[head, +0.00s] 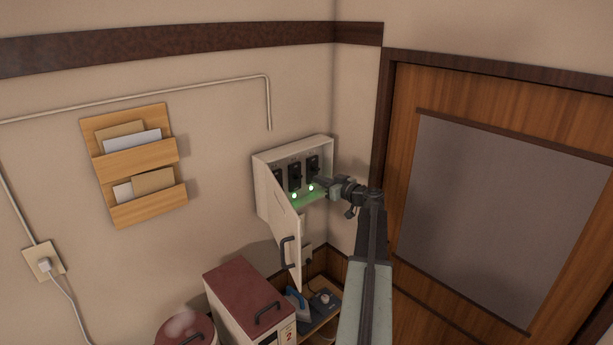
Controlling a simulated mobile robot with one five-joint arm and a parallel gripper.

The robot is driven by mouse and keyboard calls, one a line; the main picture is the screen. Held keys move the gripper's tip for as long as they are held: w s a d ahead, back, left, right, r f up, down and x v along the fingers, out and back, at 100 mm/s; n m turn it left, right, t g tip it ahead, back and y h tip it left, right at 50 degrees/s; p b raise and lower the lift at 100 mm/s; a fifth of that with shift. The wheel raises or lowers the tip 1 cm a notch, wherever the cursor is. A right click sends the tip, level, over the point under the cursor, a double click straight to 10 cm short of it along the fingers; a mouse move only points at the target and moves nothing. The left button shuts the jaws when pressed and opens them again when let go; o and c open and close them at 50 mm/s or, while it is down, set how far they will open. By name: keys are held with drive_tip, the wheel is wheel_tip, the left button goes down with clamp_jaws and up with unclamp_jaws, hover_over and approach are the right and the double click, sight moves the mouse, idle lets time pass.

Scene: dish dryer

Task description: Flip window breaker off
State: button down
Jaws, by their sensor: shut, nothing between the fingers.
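The breaker box (261,190) is on the wall near the corner, a pale metal case with its door (281,231) swung open toward me. Inside are dark breaker switches: a left one (278,178), a middle one (295,176) and a right one (313,165). Green lights glow below the middle and right switches; the door hides the area below the left one. Labels are too small to read, so I cannot tell which is the window breaker. My gripper (320,183) is shut and empty at the box's right side, just below the right switch. Whether it touches the switch is unclear.
A wooden letter rack (140,158) hangs left of the box. Below stand a red-topped appliance (243,281), a round red lid (187,329) and a shelf with small items (320,303). A wood door (480,85) with a grey panel is on the right.

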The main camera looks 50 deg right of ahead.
sight(298, 177)
drive_tip(key=w, duration=0.6)
drive_tip(key=w+f+b, duration=0.1)
drive_tip(key=w, duration=0.2)
drive_tip(key=shift+w+d, duration=0.2)
drive_tip(key=shift+d, duration=0.1)
